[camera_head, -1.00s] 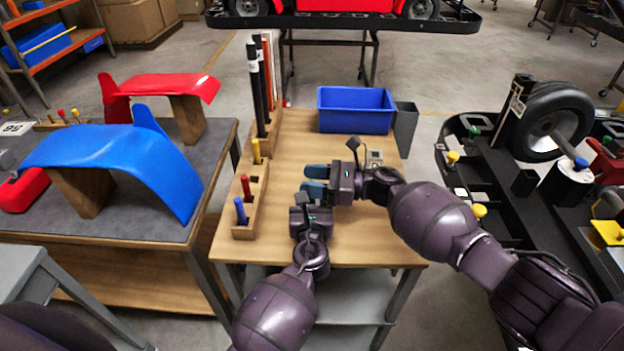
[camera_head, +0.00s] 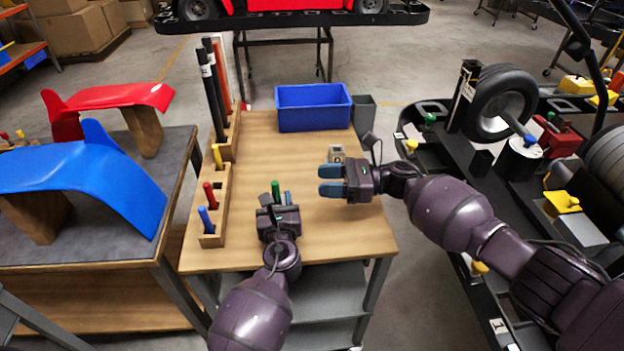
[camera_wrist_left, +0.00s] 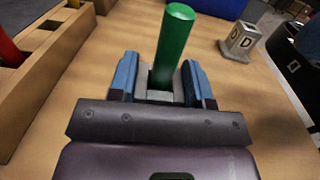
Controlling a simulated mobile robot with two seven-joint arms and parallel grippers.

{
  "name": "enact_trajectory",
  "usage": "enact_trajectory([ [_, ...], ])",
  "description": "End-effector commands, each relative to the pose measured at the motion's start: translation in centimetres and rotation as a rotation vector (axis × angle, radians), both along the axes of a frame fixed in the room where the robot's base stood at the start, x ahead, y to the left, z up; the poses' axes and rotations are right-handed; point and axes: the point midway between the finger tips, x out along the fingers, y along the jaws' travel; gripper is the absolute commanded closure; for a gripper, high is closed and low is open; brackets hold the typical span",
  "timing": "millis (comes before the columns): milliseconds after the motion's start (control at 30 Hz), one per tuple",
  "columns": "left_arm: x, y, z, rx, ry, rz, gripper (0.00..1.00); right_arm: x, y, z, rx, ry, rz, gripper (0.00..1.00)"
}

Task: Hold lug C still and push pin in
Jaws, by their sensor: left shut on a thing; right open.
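The green pin (camera_head: 276,187) stands upright between my left gripper's blue fingers. In the left wrist view the green pin (camera_wrist_left: 172,45) rises from a small grey block, lug C (camera_wrist_left: 142,84), whose letter is hidden. My left gripper (camera_wrist_left: 160,80) is shut on this block, low over the wooden table. It also shows in the head view (camera_head: 274,198), hiding most of the block. My right gripper (camera_head: 331,180) is open and empty, to the right of the pin, fingers pointing left. How deep the pin sits is hard to tell.
A wooden rack (camera_head: 215,240) with red, blue and yellow pins stands at the left of the table. A grey block marked D (camera_wrist_left: 240,41) stands beyond the right gripper. A blue bin (camera_head: 313,107) is at the back. The table's front middle is clear.

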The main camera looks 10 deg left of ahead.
Motion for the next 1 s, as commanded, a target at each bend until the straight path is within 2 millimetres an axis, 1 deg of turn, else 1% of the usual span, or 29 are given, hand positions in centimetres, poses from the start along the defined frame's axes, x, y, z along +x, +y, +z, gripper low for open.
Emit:
enact_trajectory([
  [133, -0.04, 0.0, -0.13, 0.0, 0.002, 0.0, 0.88, 0.06, -0.47, -0.01, 0.0, 0.0, 0.0, 0.52],
  [467, -0.04, 0.0, -0.13, 0.0, 0.002, 0.0, 0.88, 0.07, -0.45, -0.02, 0.0, 0.0, 0.0, 0.52],
  [500, -0.04, 0.0, -0.13, 0.0, 0.002, 0.0, 0.49, 0.06, -0.46, -0.02, 0.0, 0.0, 0.0, 0.52],
  [633, -0.03, -0.01, -0.09, 0.0, 0.002, 0.0, 0.29, 0.07, -0.45, -0.02, 0.0, 0.0, 0.0, 0.52],
  [667, -0.03, -0.01, -0.08, 0.001, 0.001, 0.0, 0.26, 0.07, -0.45, -0.02, 0.0, 0.0, 0.0, 0.52],
  [900, -0.02, -0.02, -0.03, 0.0, 0.0, 0.0, 0.26, 0.07, -0.44, -0.01, 0.0, 0.0, 0.0, 0.52],
  [1000, -0.31, -0.09, -0.07, 0.0, 0.001, 0.0, 0.26, 0.07, -0.44, -0.01, 0.0, 0.0, 0.0, 0.52],
])
